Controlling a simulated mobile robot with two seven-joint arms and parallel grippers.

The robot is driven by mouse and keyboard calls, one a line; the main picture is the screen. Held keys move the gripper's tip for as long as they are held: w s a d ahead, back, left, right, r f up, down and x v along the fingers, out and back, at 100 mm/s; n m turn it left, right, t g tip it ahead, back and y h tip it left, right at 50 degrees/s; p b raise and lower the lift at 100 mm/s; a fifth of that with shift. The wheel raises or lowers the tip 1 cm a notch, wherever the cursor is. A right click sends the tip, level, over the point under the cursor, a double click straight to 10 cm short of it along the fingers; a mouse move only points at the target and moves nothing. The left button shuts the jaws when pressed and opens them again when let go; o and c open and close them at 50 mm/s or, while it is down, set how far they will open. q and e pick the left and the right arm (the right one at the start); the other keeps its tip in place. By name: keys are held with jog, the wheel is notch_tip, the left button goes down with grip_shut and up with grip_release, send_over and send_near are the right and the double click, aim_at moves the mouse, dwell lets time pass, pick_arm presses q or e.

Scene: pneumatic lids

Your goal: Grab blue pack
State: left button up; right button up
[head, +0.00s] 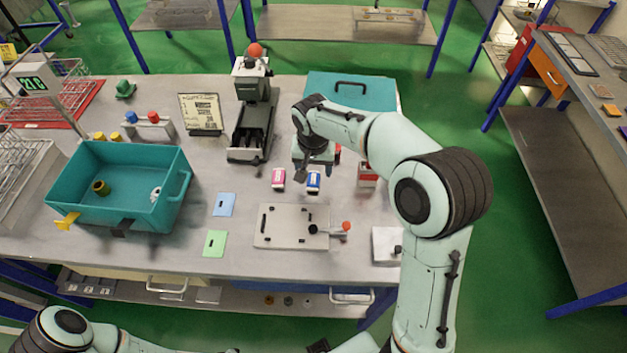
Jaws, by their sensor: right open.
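The blue pack (314,183) is a small blue and white box standing on the grey table, right of a similar pink pack (279,178). My right gripper (314,173) points down from above and behind the blue pack, close to it. It is open and nothing shows held in it. Its fingers are small here, and whether they touch the pack cannot be told. Part of my left arm shows at the bottom left, but its gripper is not in view.
A teal bin (115,222) stands at left, and a teal lidded box (375,91) at back right. A dark press (252,110) stands behind the packs. A metal plate fixture (285,238) lies in front. A red and white box (367,175) is right of the gripper.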

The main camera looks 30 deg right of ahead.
aim_at(314, 178)
jog(key=f, duration=0.5)
jog(key=shift+w+d, duration=0.1)
jog(key=shift+w, duration=0.2)
jog(key=c, duration=1.1)
jog(key=shift+r, duration=0.1)
